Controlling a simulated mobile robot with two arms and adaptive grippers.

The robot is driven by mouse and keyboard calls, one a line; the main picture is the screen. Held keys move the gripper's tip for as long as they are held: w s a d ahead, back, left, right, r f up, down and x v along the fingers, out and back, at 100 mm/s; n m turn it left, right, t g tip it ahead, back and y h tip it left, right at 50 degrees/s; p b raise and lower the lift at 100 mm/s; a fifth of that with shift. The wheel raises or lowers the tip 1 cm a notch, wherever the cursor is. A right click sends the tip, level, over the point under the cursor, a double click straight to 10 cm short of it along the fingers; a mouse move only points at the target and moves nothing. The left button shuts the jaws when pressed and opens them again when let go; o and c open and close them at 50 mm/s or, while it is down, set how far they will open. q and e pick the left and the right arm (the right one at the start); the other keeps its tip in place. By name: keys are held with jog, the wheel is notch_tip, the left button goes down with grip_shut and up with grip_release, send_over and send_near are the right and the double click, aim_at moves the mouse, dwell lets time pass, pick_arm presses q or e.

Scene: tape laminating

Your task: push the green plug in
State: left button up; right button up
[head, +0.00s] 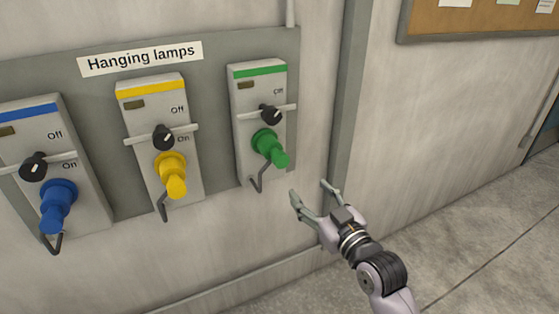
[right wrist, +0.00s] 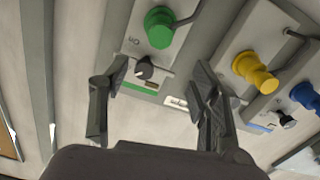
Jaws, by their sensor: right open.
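The green plug (head: 270,148) sits at the lower part of the green-striped switch box (head: 247,105) on the wall panel, sticking out and tilted down. How deep it sits I cannot tell. My right gripper (head: 312,191) is open and empty, below and to the right of the plug, apart from it. In the right wrist view the picture is turned over: the green plug (right wrist: 159,27) shows at the top, beyond the spread fingers of my right gripper (right wrist: 160,72). My left gripper is out of view.
A yellow plug (head: 171,175) and a blue plug (head: 57,205) sit in neighbouring boxes to the left. Black knobs (head: 270,114) and thin bars cross the boxes above the plugs, with bent hooks below. The floor at right is clear.

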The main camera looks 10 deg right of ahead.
aim_at(283, 162)
jog(key=p+x, duration=0.1)
jog(key=x, duration=1.5)
jog(key=shift+w+a+f, duration=0.1)
jog(key=shift+w+a, duration=0.1)
jog(key=shift+w, duration=0.15)
jog(key=shift+c, duration=0.5)
grip_shut()
